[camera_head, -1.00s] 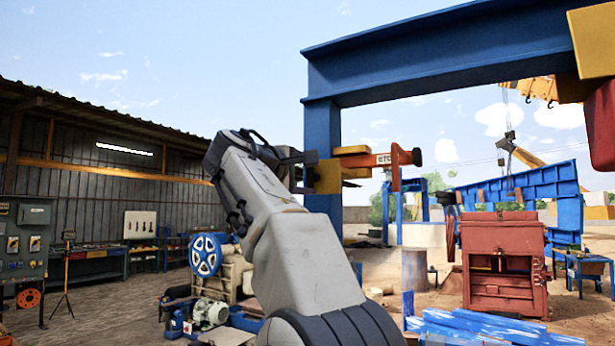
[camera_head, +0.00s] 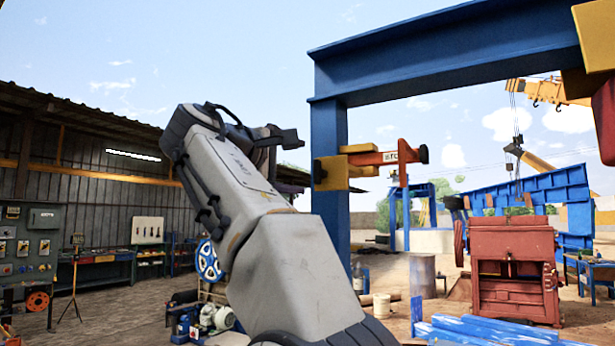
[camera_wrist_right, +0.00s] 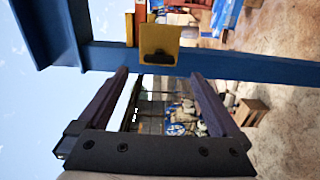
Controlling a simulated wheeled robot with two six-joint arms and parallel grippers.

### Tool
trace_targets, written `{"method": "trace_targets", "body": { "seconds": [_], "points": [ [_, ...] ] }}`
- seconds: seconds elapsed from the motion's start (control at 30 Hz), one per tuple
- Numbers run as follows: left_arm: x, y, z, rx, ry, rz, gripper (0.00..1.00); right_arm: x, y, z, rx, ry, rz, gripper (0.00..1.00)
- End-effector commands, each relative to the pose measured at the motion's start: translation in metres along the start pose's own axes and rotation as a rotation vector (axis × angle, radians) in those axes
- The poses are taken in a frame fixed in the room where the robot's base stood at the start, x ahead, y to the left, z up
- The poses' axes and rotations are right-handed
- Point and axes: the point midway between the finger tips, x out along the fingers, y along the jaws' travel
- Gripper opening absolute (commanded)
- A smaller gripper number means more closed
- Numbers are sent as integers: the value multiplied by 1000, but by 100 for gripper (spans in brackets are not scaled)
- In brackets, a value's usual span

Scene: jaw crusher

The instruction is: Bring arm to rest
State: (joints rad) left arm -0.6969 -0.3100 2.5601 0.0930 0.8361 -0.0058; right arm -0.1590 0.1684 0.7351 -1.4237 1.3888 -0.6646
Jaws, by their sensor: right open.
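My right arm rises from the bottom middle of the head view, its elbow high and its wrist folded to the right. My right gripper (camera_head: 292,139) shows there against the sky, left of the blue steel post, with a gap in the picture between them. In the right wrist view the two dark fingers of the gripper (camera_wrist_right: 160,82) are spread wide with nothing between them. The blue post (camera_wrist_right: 245,66) and its yellow bracket (camera_wrist_right: 160,40) appear past the fingertips. My left gripper is not in view.
The blue gantry post (camera_head: 329,200) carries a yellow clamp and an orange jib (camera_head: 385,157) to the right of my arm. A red crusher body (camera_head: 513,260) stands further right. A control cabinet (camera_head: 28,250) is at the left. Open floor (camera_head: 120,310) lies at the lower left.

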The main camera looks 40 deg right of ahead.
Motion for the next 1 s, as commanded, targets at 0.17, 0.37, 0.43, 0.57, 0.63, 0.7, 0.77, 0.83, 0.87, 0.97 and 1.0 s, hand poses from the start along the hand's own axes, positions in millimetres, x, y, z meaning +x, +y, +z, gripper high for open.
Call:
{"method": "trace_targets", "body": {
  "seconds": [0.17, 0.37, 0.43, 0.57, 0.63, 0.7, 0.77, 0.83, 0.87, 0.97, 1.0],
  "points": [
    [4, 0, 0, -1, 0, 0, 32, -21, 0, -1, 1, 2, 0, 100],
    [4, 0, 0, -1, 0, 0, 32, -25, 0, 0, 0, -2, 0, 100],
    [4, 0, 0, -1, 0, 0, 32, -25, 0, 0, 0, -2, 0, 100],
    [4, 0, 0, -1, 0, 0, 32, -25, 0, 0, 0, -1, -1, 100],
    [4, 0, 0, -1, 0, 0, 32, -25, 0, 0, 0, -1, -1, 100],
    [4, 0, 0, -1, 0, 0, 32, -25, 0, 0, 0, -1, -1, 100],
    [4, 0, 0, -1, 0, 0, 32, -25, 0, 0, -1, 0, -1, 100],
    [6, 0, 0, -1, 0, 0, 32, -26, -6, -6, -6, 17, -11, 100],
    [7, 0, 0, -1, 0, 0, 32, -27, -11, -10, -11, 33, -19, 100],
    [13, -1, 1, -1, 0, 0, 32, -36, -43, -37, -37, 123, -75, 100],
    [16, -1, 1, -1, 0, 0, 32, -42, -62, -51, -50, 173, -110, 100]
  ]
}}
